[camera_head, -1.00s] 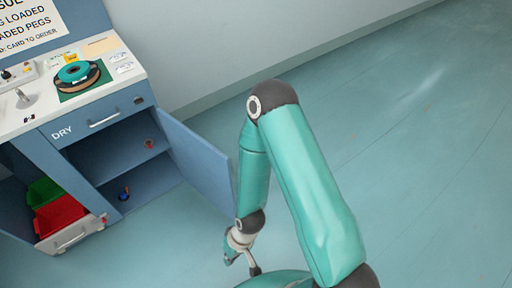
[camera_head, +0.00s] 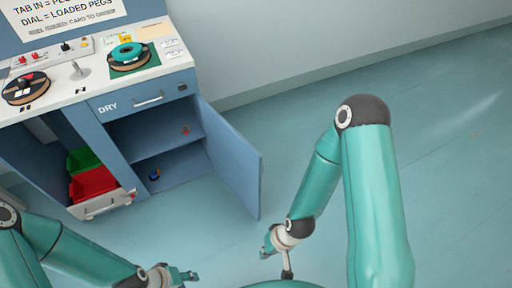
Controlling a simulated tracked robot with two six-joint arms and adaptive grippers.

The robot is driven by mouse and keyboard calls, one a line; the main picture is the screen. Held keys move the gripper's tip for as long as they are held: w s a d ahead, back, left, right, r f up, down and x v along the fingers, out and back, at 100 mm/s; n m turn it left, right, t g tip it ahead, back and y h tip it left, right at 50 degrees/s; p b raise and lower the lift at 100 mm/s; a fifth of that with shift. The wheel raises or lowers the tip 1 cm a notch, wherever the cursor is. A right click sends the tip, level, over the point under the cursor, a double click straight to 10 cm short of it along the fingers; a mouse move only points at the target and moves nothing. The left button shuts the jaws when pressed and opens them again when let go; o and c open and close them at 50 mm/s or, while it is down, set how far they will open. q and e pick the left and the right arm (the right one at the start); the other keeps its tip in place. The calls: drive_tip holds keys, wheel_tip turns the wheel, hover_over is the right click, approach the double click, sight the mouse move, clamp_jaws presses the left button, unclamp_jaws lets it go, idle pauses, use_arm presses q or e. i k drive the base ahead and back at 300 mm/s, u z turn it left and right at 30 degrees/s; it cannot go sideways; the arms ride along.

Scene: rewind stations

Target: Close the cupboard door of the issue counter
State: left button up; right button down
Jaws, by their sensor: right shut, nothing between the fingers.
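The blue cupboard door (camera_head: 234,160) of the issue counter (camera_head: 92,107) stands wide open, hinged at the right side of the cupboard and swung out into the room. The cupboard (camera_head: 165,150) under the DRY drawer shows a shelf with small items. My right gripper (camera_head: 266,247) is below the door's free lower corner, apart from it, shut and empty. My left gripper (camera_head: 190,276) is at the bottom of the view, left of the right one and away from the door; its fingers are small, and I cannot tell whether they are open.
A pulled-out bin drawer (camera_head: 103,205) with a red bin (camera_head: 92,184) and a green bin (camera_head: 83,160) projects left of the cupboard. Spools (camera_head: 128,54) stand on the counter top.

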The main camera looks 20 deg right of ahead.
sight(238, 163)
drive_tip(key=z, duration=0.05)
drive_tip(key=i, duration=1)
drive_tip(key=u, duration=0.1)
